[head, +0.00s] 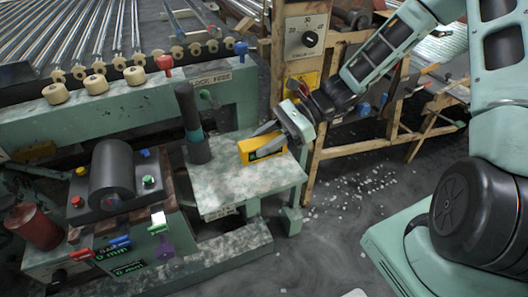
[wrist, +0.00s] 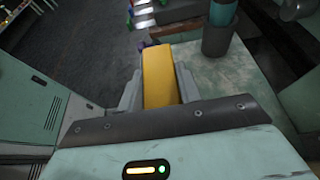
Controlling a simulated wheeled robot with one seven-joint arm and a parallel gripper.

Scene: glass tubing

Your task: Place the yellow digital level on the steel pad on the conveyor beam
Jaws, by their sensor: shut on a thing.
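The yellow digital level (head: 260,149) is in the jaws of my gripper (head: 268,137), at the back right of a pale mottled table (head: 232,190). In the wrist view the level (wrist: 159,72) runs lengthwise between the two fingers of my gripper (wrist: 159,88), which are shut on its sides. I cannot tell whether its underside touches the table. The conveyor beam (head: 45,128) appears to be the long green beam at the back left. I cannot clearly pick out a steel pad on it.
A dark upright cylinder (head: 192,125) stands just left of the level and also shows in the wrist view (wrist: 219,35). Rollers and glass tubes (head: 70,40) lie behind the beam. A wooden post with a dial (head: 305,45) stands behind my gripper. The table's front is clear.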

